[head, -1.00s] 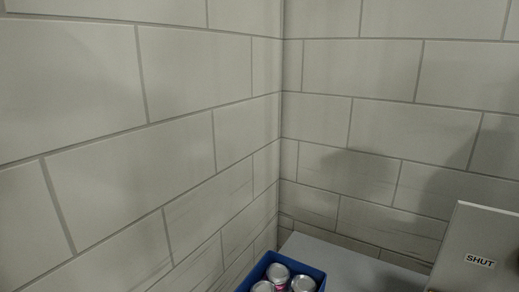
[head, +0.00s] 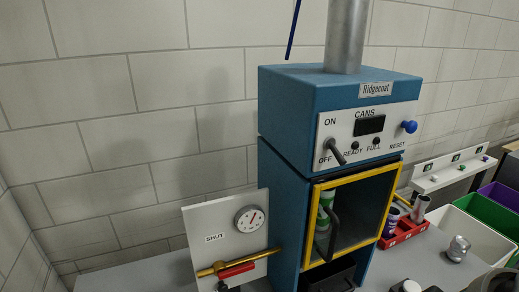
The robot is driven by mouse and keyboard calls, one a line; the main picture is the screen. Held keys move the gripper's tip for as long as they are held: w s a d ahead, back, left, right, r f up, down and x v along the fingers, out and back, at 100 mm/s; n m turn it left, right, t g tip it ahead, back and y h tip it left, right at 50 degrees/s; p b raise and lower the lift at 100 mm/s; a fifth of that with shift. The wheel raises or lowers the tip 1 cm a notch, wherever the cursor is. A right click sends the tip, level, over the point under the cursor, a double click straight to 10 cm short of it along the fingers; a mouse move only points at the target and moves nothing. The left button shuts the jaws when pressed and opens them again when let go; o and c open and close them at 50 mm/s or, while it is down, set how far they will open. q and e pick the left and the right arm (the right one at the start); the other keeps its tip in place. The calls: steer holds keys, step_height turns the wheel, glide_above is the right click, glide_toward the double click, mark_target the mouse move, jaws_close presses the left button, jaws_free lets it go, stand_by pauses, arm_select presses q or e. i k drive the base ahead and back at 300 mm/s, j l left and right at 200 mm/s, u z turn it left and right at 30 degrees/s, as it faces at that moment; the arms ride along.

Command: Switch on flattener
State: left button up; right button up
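A blue machine labelled Ridgecoat (head: 285,95) stands right of centre in the head view. Its white panel (head: 368,122) reads CANS, with a dark display, READY and FULL knobs or lights and a blue RESET knob (head: 409,127). The ON/OFF toggle switch (head: 337,152) points down, towards OFF. I see no label saying flattener, so I cannot tell whether this machine is the flattener. A yellow-framed compartment (head: 394,205) with a black handle holds a green-and-white object (head: 325,212). Neither of my grippers is in view.
A panel marked SHUT (head: 215,220) carries a gauge (head: 250,219) and a red-handled valve (head: 237,270) on a brass pipe. A red tray (head: 403,232), a crumpled can (head: 458,248) and white, green (head: 492,215) and purple (head: 503,192) bins stand to the right. A tiled wall is behind.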

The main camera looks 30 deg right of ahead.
mark_target(330, 143)
steer(key=z, duration=1.4)
steer(key=i+j, duration=0.1)
steer(key=i, duration=0.2)
steer(key=i+j+z, duration=0.1)
steer(key=i, duration=0.25)
